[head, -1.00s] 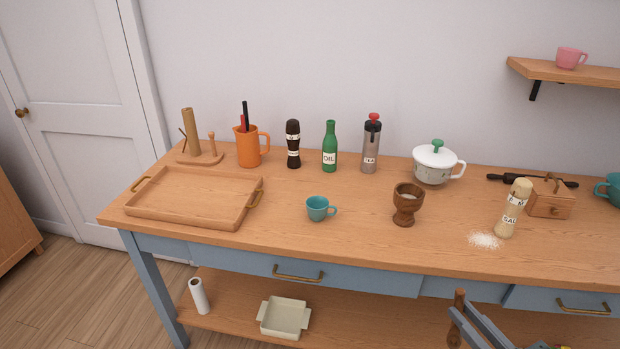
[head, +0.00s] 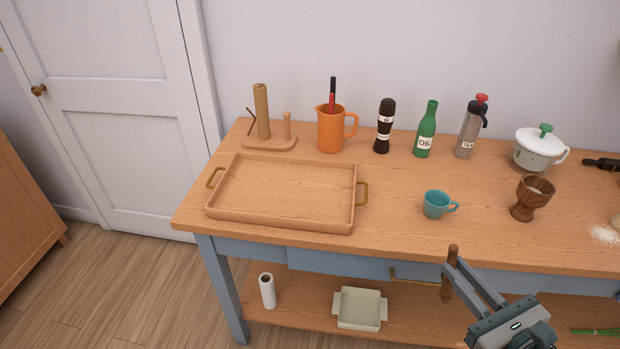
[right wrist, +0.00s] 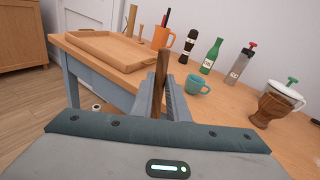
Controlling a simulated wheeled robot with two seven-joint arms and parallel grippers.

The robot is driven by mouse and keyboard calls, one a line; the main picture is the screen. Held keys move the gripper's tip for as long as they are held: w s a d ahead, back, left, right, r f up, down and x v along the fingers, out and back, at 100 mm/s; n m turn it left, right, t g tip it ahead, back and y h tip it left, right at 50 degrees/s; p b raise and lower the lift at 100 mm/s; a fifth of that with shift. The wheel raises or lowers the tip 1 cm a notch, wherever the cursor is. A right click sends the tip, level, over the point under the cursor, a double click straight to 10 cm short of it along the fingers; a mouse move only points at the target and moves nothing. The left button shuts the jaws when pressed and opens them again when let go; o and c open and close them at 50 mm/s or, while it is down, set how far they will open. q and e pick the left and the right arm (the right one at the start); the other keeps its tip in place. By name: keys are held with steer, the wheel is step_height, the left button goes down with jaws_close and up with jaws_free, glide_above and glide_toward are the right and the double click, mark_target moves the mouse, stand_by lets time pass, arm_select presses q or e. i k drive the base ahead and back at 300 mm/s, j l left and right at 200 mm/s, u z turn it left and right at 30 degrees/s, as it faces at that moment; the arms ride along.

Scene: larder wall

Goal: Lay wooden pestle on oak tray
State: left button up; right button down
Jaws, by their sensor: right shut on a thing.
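The oak tray (head: 283,222) lies empty on the left part of the table, with a brass handle at each end. It also shows at upper left in the right wrist view (right wrist: 118,62). My right gripper (head: 452,270) is shut on the wooden pestle (head: 448,283), which stands roughly upright between the fingers. The pestle also shows between the fingers in the right wrist view (right wrist: 162,68). In the head view, gripper and pestle appear in front of the table's front edge, to the right of the tray and apart from it. My left gripper is not in view.
A teal cup (head: 436,205) and a wooden mortar (head: 531,198) stand right of the tray. Behind are an orange jug (head: 331,130), a dark mill (head: 384,127), a green oil bottle (head: 425,132) and a wooden stand (head: 268,143). A pale dish (head: 359,308) sits on the lower shelf.

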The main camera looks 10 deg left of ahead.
mark_target(283, 203)
steer(key=i+j, duration=0.1)
steer(key=j, duration=0.5)
steer(key=i+j, duration=0.1)
steer(key=j, duration=0.45)
steer(key=i+j, duration=0.1)
steer(key=j, duration=0.5)
